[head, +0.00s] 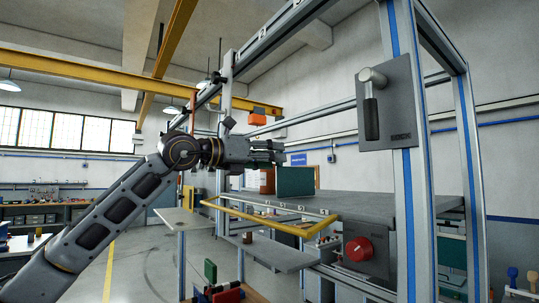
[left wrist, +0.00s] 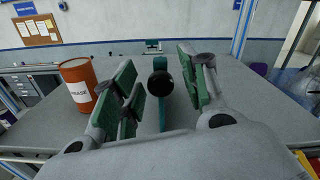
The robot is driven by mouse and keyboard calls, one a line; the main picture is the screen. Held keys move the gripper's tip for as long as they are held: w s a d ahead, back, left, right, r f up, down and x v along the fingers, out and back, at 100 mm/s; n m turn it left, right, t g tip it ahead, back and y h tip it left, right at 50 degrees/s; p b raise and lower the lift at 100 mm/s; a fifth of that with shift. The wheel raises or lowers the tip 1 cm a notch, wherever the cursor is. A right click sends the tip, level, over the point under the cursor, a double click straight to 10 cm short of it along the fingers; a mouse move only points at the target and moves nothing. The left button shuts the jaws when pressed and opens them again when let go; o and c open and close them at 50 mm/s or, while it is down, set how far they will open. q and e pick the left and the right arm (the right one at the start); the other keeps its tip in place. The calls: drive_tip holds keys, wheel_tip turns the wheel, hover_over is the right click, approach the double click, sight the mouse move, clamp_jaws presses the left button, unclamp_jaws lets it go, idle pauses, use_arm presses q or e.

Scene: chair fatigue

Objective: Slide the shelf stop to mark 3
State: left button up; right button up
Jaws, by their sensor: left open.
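A green upright plate (head: 295,181), which looks like the shelf stop, stands on the grey table top (head: 365,205) in the head view. In the left wrist view a thin teal upright piece with a round black knob (left wrist: 162,84) stands between my fingers; it seems to be the same stop seen edge-on. My left gripper (head: 278,152) is above and just left of the plate in the head view. Its green-padded fingers (left wrist: 162,90) are open, one on each side of the knob, with gaps showing. My right gripper is not in view.
An orange drum (left wrist: 78,82) with a white label stands on the table left of my fingers. A metal frame post (head: 405,150) carries a grey panel with a lever (head: 371,100). A yellow rail (head: 262,220) and a red knob (head: 359,248) are at the front.

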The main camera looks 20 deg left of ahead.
use_arm(q)
clamp_jaws()
idle(0.3)
drive_tip(key=s+d+b, duration=0.3)
drive_tip(key=d, duration=0.1)
drive_tip(key=shift+s+d, duration=0.35)
drive_tip(key=shift+d, duration=0.05)
idle(0.4)
unclamp_jaws()
